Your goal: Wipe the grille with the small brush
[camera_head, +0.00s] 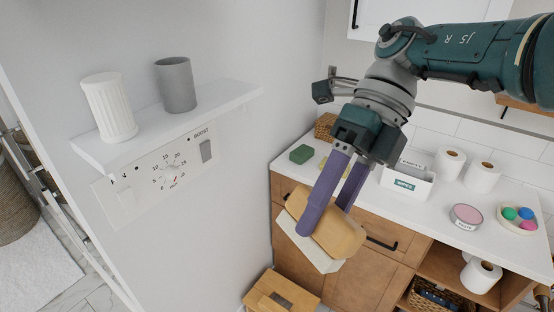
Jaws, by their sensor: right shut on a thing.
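My right gripper (325,217) is shut on the small brush (338,234), which has a tan wooden back and a pale block of bristles on its lower left side. The purple fingers lie across the wooden back. The brush is tilted in the air, in front of the wooden cabinet and to the right of the white wall. I cannot make out a grille in the head view. A white wall panel (141,186) with a round dial, a grey switch and the word BOOST is at the left, apart from the brush. My left gripper is not in view.
A white shelf (235,95) above the panel holds a white ribbed cup (109,107) and a grey cup (176,85). The counter (430,216) holds a green block (301,154), a labelled white box, paper rolls and a dish. A wooden stool (281,292) stands below.

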